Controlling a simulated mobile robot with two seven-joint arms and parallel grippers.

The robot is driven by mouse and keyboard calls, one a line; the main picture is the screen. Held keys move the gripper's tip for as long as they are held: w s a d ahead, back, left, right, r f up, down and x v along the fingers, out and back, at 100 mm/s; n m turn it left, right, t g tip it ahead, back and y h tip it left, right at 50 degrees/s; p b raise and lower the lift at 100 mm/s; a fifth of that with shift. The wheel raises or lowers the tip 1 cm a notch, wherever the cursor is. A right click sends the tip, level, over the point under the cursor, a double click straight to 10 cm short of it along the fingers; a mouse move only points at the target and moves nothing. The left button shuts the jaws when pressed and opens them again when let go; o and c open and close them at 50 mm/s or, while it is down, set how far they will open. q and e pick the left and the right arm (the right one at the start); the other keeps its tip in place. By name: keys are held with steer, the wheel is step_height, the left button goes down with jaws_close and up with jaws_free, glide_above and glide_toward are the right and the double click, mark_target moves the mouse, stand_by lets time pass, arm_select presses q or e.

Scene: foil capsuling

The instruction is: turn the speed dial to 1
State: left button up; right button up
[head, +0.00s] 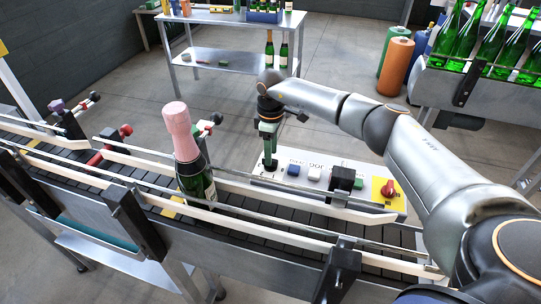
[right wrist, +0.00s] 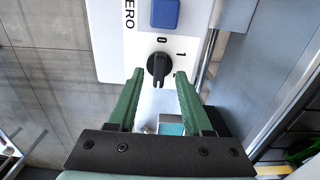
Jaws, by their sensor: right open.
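The speed dial (right wrist: 158,66) is a black knob on the white control panel (right wrist: 112,50). Marks 0 and 1 are printed beside it, and its grip lies roughly in line with the 0. My right gripper (right wrist: 158,76) is open, its green fingers on either side of the dial, with a gap showing on both sides. In the head view the right gripper (head: 269,150) points down at the left end of the panel (head: 325,172); the dial is hard to make out there. My left gripper is not in view.
A blue button (right wrist: 165,13) sits just beyond the dial. Farther right are a black block (head: 343,180) and a red rotary switch (head: 389,188) on yellow. A conveyor (head: 110,185) with guide rails carries a pink-capped bottle (head: 186,150) close to the panel.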

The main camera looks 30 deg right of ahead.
mark_target(274, 164)
steer(key=shift+f, duration=1.25)
jaws_close()
